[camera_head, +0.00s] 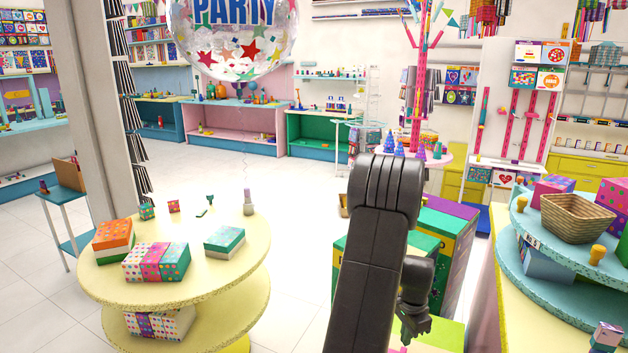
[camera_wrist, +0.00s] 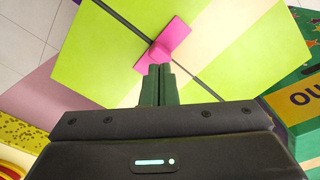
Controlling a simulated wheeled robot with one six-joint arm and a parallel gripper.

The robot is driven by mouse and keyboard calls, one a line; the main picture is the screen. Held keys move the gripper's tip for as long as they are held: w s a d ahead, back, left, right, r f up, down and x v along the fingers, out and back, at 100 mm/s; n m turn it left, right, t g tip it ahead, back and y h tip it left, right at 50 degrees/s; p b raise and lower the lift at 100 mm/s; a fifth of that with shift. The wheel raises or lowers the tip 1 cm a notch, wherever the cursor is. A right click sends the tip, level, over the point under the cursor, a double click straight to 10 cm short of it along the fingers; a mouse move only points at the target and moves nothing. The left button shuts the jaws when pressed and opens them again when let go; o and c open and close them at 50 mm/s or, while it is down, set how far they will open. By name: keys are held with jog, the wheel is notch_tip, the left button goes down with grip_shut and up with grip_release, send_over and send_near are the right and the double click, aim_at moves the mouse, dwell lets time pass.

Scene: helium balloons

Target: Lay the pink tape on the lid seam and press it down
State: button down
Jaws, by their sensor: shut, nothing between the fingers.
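The lid (camera_wrist: 110,60) is lime green with a pale cream band, and it fills much of the wrist view. A dark lid seam (camera_wrist: 122,21) runs diagonally across it. The pink tape (camera_wrist: 176,34) lies crosswise over the seam, with lid showing on both sides. In the head view my gripper (camera_head: 414,328) points down over the lime box top (camera_head: 447,337).
Green and purple boxes (camera_head: 440,212) stand close behind my arm. A round yellow table (camera_head: 180,285) with gift boxes stands left. A blue tiered stand (camera_head: 545,240) with a wicker basket (camera_head: 577,218) is at right. Open white floor (camera_head: 300,215) lies between.

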aim_at(403, 351)
jog(key=shift+r+p, duration=1.05)
jog(key=shift+r, duration=0.95)
jog(key=shift+f, duration=0.15)
notch_tip(403, 351, down, 7)
jog(key=b, duration=0.4)
